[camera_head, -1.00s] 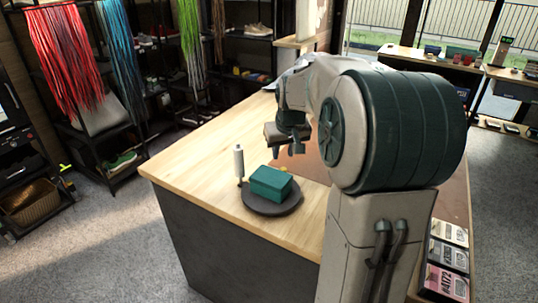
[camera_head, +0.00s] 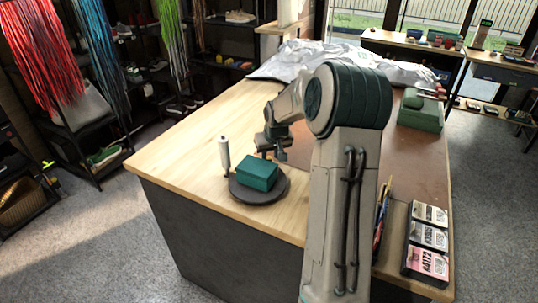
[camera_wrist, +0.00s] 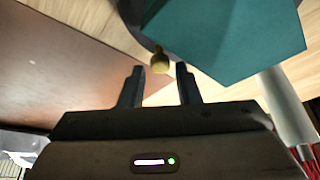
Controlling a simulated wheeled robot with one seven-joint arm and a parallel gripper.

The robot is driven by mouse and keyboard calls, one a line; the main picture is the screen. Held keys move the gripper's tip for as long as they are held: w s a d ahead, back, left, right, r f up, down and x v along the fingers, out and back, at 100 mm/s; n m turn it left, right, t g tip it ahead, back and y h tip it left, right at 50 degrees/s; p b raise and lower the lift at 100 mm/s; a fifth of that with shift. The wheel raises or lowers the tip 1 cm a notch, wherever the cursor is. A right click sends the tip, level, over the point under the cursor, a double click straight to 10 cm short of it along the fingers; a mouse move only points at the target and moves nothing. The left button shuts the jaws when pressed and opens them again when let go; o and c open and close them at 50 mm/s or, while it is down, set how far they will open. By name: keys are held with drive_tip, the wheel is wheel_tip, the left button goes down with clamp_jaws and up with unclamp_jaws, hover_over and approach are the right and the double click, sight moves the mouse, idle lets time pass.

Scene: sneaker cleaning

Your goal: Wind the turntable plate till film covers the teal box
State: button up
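The teal box (camera_head: 258,173) sits on the round dark turntable plate (camera_head: 262,198) near the table's front left edge. The box's sides show plain teal, with no film that I can make out. A white upright film roll (camera_head: 224,153) stands just behind and left of the plate. My gripper (camera_head: 273,155) is right behind the box. The box (camera_wrist: 230,40), plate (camera_wrist: 128,12) and roll (camera_wrist: 288,108) also show there.
The wooden table (camera_head: 180,150) has free room left of the roll. A brown mat (camera_head: 405,165) covers its right side. A green box (camera_head: 420,112), crumpled pale sheeting (camera_head: 300,55) and label cards (camera_head: 428,237) lie around the edges.

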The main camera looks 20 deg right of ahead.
drive_tip(key=shift+x, duration=0.75)
drive_tip(key=shift+c, duration=0.3)
clamp_jaws()
drive_tip(key=shift+w, duration=0.1)
